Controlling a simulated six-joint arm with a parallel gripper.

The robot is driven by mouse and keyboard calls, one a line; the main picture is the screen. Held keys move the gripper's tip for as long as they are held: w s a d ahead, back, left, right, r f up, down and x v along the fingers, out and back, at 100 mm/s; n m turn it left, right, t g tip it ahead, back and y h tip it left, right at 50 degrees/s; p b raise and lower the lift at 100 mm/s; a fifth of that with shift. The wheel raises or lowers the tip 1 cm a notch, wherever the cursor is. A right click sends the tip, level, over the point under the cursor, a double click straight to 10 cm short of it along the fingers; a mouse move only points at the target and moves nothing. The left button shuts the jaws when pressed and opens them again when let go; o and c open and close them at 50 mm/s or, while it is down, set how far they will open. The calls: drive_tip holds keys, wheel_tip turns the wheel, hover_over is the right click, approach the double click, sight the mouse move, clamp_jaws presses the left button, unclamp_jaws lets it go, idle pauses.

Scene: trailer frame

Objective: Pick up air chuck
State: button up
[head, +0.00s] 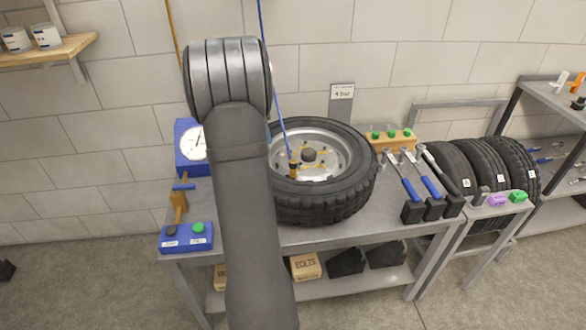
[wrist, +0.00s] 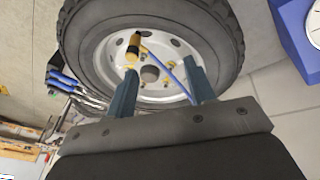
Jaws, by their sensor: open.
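The air chuck appears to be the orange-and-black fitting (head: 293,168) at the end of a blue hose (head: 276,85). It stands at the left part of the wheel's white rim (head: 335,150). In the wrist view the fitting (wrist: 133,46) is beyond the tip of the left finger, with the hose running down to the right. My gripper (wrist: 161,66) is open and empty, its two blue fingers apart in front of the wheel. In the head view my arm hides the gripper. Whether the fitting sits on a valve stem is too small to tell.
The tyre (head: 325,208) lies flat on a grey bench (head: 335,236). A blue gauge box (head: 187,160) and blue button box (head: 185,238) are left. Blue-handled wrenches (head: 410,182) and a wooden block with green tops (head: 388,140) are right. More tyres (head: 485,165) stand farther right.

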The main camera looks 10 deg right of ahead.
drive_tip(key=s+d+r+m, duration=0.2)
drive_tip(key=d+r+m, duration=0.1)
drive_tip(key=d+m, duration=0.15)
drive_tip(key=h, duration=0.1)
approach(292, 161)
drive_tip(key=shift+m+t, duration=0.25)
drive_tip(key=shift+t, duration=0.15)
drive_tip(key=x, duration=0.5)
drive_tip(key=shift+d+f, duration=0.2)
drive_tip(key=shift+f, duration=0.15)
drive_tip(key=shift+s+x, duration=0.15)
drive_tip(key=shift+x, duration=1.15)
drive_tip(key=shift+s+x, duration=0.1)
drive_tip(key=shift+x, duration=1.25)
clamp_jaws()
